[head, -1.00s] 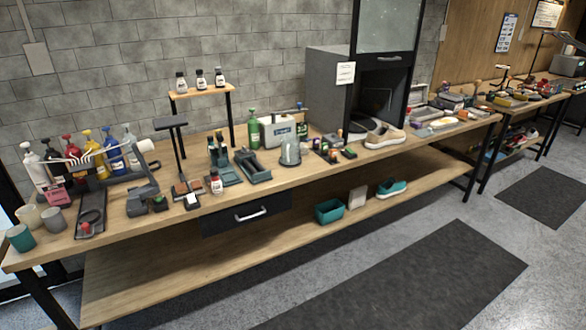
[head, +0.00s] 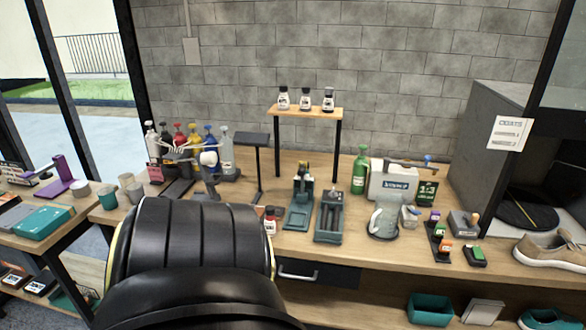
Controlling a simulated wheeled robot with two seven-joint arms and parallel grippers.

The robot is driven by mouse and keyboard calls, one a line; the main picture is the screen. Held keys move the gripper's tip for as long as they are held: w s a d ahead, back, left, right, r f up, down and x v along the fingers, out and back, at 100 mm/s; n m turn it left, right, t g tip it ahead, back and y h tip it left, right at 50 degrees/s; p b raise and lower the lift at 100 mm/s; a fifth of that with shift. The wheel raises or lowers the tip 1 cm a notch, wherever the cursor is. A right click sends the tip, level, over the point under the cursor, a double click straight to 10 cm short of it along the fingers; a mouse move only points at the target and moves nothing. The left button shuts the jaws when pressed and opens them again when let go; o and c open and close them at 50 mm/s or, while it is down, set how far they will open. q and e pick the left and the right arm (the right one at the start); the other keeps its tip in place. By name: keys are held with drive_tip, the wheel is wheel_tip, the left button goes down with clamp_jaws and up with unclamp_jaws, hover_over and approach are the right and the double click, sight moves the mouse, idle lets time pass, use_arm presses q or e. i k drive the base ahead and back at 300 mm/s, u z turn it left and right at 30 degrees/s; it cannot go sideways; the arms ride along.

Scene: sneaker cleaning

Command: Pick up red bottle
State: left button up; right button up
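The red bottle (head: 179,134) stands upright in a row of bottles at the left back of the workbench. A white bottle (head: 151,136) and a dark bottle stand to its left, and a yellow bottle (head: 193,134) and a blue bottle (head: 210,136) to its right. The red bottle's lower part is hidden by white and dark items in front of it. A large black part of my own arm fills the lower left and covers part of the bench.
A small raised shelf (head: 305,111) holds three small bottles. A black stand (head: 257,142) rises right of the bottle row. Cups (head: 126,182) stand left of it. A green bottle (head: 360,170), a white box (head: 392,182) and a dark cabinet (head: 482,150) stand farther right.

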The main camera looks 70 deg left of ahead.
sight(270, 221)
drive_tip(key=u, duration=1)
drive_tip(key=i, duration=1.1)
drive_tip(key=u, duration=1.2)
